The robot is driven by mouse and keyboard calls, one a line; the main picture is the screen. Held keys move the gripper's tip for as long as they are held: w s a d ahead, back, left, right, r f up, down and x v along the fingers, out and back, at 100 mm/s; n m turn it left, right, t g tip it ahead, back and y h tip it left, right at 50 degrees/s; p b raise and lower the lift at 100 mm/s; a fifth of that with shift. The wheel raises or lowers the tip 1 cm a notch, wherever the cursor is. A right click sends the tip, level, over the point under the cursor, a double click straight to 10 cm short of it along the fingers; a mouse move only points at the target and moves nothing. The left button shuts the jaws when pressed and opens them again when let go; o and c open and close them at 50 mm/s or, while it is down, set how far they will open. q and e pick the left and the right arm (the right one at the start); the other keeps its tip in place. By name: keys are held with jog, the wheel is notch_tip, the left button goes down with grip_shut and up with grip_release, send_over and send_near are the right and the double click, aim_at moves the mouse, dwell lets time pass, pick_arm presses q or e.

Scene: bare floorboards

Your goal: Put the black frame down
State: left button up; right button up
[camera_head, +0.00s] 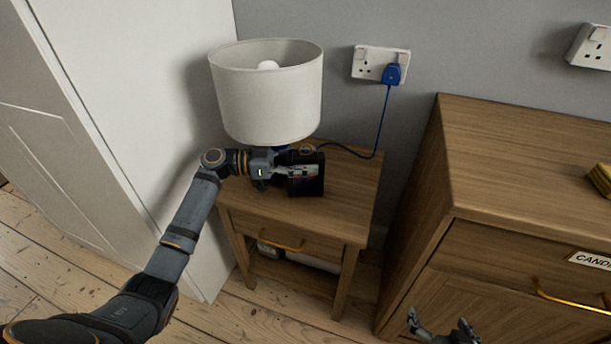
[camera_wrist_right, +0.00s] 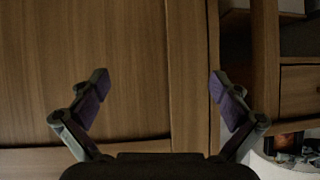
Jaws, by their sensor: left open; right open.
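The black frame (camera_head: 312,186) stands roughly upright on the small wooden bedside table (camera_head: 345,215), in front of the lamp. My left gripper (camera_head: 308,172) is open at the frame, its fingers overlapping the frame in the head view. I cannot tell whether they touch it. My right gripper (camera_head: 442,328) is open and empty in front of the larger wooden cabinet; it also shows in the right wrist view (camera_wrist_right: 160,95), with nothing between its fingers.
A lamp with a white shade (camera_head: 266,95) stands behind my left gripper. Its blue cord runs to a plug (camera_head: 392,74) in the wall socket. The larger cabinet (camera_head: 520,150) stands to the right, with a yellow object (camera_head: 602,180) on top. The table's right side is clear.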

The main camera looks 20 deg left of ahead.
pick_arm(q)
grip_shut()
dwell(0.5)
jog(key=shift+r, duration=0.15)
pick_arm(e)
jog(key=shift+s+f, duration=0.1)
pick_arm(q)
jog(key=shift+r+p, duration=0.25)
jog(key=shift+p, duration=0.05)
pick_arm(e)
jog(key=s+f+g+p, duration=0.1)
jog(key=s+f+g, duration=0.6)
jog(key=s, duration=0.4)
pick_arm(q)
jog(key=s+p, duration=0.6)
jog(key=s, duration=1.2)
jog(key=shift+a, duration=0.35)
pick_arm(e)
jog(key=shift+s+d+r+g+h, duration=0.15)
jog(key=shift+s+d+r+g, duration=0.2)
jog(key=shift+r, duration=0.55)
jog(key=shift+s+d+r+g+h, duration=0.15)
jog(key=shift+r+g, duration=0.3)
jog(key=shift+r, duration=0.5)
jog(key=shift+s+d+r+g+h, duration=0.1)
jog(key=shift+d+r+g, duration=0.25)
jog(key=shift+r, duration=0.55)
